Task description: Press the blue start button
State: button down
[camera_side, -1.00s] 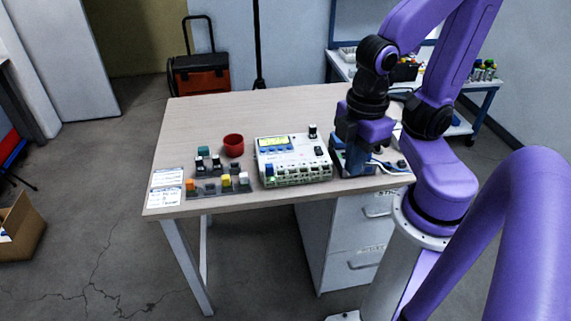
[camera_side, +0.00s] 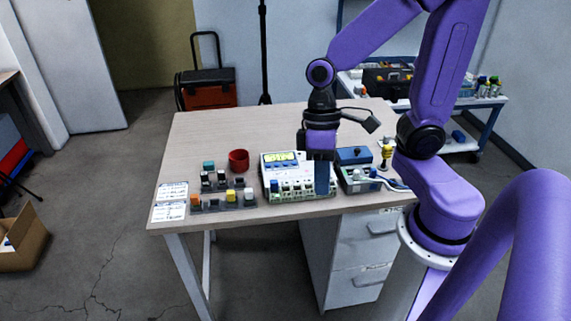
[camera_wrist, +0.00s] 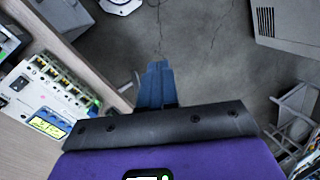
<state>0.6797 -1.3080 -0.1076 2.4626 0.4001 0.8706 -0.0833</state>
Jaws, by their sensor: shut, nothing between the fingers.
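A white instrument (camera_side: 299,186) with a yellow-green display (camera_side: 280,157) stands near the table's front edge. It has blue parts by the display and a blue block (camera_side: 274,188) at its front left corner. I cannot tell which blue part is the start button. My gripper (camera_side: 322,190) points down at the instrument's right part, with its blue fingers together, hiding some of it. I cannot tell whether they touch it. In the wrist view the shut fingers (camera_wrist: 157,70) hold nothing, and the instrument (camera_wrist: 45,85) with its display (camera_wrist: 47,126) lies to the left.
A blue box (camera_side: 354,155) with a dark knob and cables stands right of the instrument. A yellow-and-black item (camera_side: 386,156) is beyond it. Left are a red cup (camera_side: 238,160), several small coloured blocks (camera_side: 231,196) and paper labels (camera_side: 170,201). The table (camera_side: 225,128) is clear behind.

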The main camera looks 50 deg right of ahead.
jog(key=w+f+m+t+y, duration=0.1)
jog(key=w+m+y, duration=0.2)
jog(key=w+m, duration=0.5)
jog(key=m+t+h, duration=0.1)
jog(key=m+t, duration=0.9)
jog(key=m, duration=0.8)
send_over(285, 164)
notch_tip(285, 164, down, 6)
jog(key=shift+s+d+m+h, duration=0.3)
jog(key=shift+s+m, duration=0.1)
jog(key=shift+s, duration=0.1)
jog(key=shift+f, duration=4.4)
jog(key=shift+f, duration=0.1)
jog(key=shift+f, duration=0.35)
